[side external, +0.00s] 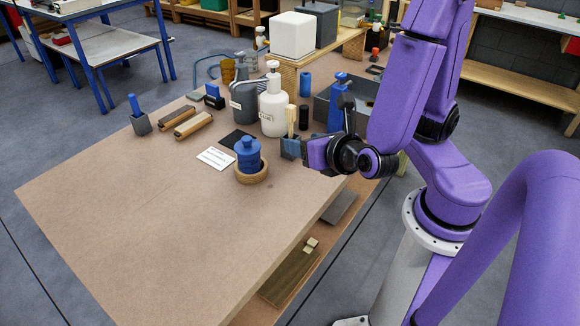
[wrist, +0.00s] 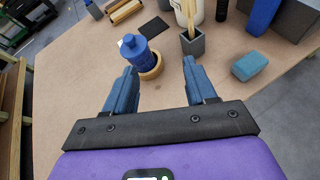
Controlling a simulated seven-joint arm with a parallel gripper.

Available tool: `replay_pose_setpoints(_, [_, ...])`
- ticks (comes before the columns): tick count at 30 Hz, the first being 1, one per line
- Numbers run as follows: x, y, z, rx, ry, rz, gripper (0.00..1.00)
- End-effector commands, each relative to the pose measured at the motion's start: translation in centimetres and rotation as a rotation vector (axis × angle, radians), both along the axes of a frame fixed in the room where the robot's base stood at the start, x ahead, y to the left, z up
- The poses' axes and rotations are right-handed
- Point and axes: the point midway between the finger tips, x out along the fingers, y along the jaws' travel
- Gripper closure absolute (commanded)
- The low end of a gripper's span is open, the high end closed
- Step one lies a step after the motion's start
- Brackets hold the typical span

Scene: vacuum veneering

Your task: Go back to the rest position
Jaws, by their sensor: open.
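My gripper (wrist: 159,90) is open and empty in the wrist view, with its two blue fingers apart above the table. In the side external view the purple wrist of my arm is over the table's right edge, and the fingers are hard to make out. A blue bottle (side external: 248,154) stands in a round wooden ring (side external: 251,173) on the table. In the wrist view the blue bottle (wrist: 138,52) and the ring (wrist: 152,67) lie beyond the fingers, apart from them.
The wooden table (side external: 130,230) is clear at the front and left. Behind the bottle stand a white jug (side external: 273,108), a grey jug (side external: 243,102) and a grey brush holder (side external: 291,148). A white card (side external: 216,158) lies near the ring. A blue block (wrist: 249,65) lies at the right.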

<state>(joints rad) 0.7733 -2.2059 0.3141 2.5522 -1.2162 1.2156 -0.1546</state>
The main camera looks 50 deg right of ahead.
Motion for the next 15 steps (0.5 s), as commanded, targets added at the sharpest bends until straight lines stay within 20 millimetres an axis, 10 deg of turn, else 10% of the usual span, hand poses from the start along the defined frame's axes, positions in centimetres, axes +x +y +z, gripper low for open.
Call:
replay_pose_setpoints(7, [-4.3, -4.3, -0.4, 0.396, 0.165, -0.524, 0.44])
replay_pose_setpoints(15, [-10.0, -2.9, -0.1, 0.862, 0.371, -1.038, 0.44])
